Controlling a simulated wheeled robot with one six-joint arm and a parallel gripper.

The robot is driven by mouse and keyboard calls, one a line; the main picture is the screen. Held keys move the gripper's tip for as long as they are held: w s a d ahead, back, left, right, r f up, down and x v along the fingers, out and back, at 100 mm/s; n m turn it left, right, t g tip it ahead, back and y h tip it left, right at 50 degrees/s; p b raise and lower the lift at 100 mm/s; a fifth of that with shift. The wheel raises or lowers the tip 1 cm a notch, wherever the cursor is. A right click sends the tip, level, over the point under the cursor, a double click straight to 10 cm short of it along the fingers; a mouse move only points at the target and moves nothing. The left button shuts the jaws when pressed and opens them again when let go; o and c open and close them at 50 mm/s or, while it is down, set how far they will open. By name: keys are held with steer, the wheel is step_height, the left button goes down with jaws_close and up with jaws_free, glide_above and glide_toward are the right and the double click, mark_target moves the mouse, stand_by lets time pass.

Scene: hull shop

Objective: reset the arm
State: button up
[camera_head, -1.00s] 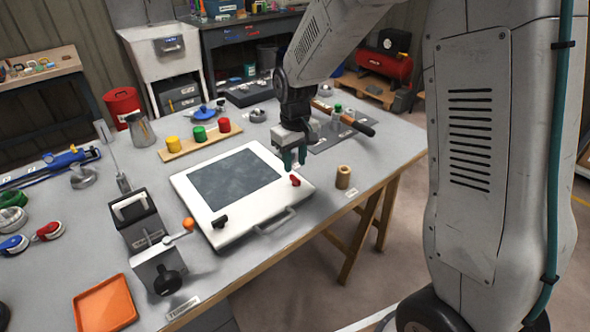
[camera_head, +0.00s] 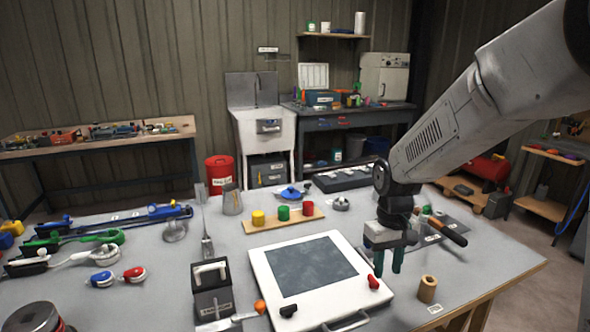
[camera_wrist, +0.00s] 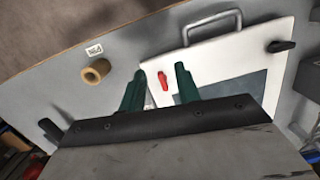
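My gripper (camera_head: 388,262) hangs over the right side of the workbench (camera_head: 480,268), pointing down, with its two green fingers apart. In the wrist view the fingers (camera_wrist: 158,82) have a gap between them and nothing is held there. Below and left of it lies a white framed panel (camera_head: 262,262) with a dark grey window, a red latch (camera_head: 374,283), a black latch (camera_head: 288,311) and a handle. A tan ring-shaped roll (camera_head: 428,289) stands to the right of the gripper; it also shows in the wrist view (camera_wrist: 96,71).
A wooden strip with yellow, green and red knobs (camera_head: 283,213) lies behind the panel. A black box with a handle (camera_head: 211,290) stands left of it. A wooden-handled tool (camera_head: 450,234) lies behind the gripper. Bare bench top remains at the right.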

steer(key=s+d+r+m+t, duration=0.1)
steer(key=s+r, duration=0.5)
steer(key=s, duration=0.6)
steer(key=s+d+r+m+t, duration=0.1)
steer(key=s+d+r, duration=0.1)
steer(key=s+r, duration=0.5)
steer(key=s, duration=0.6)
steer(key=shift+s+r+m+t, duration=0.2)
steer(key=shift+r+m+t, duration=0.1)
steer(key=shift+t, duration=0.1)
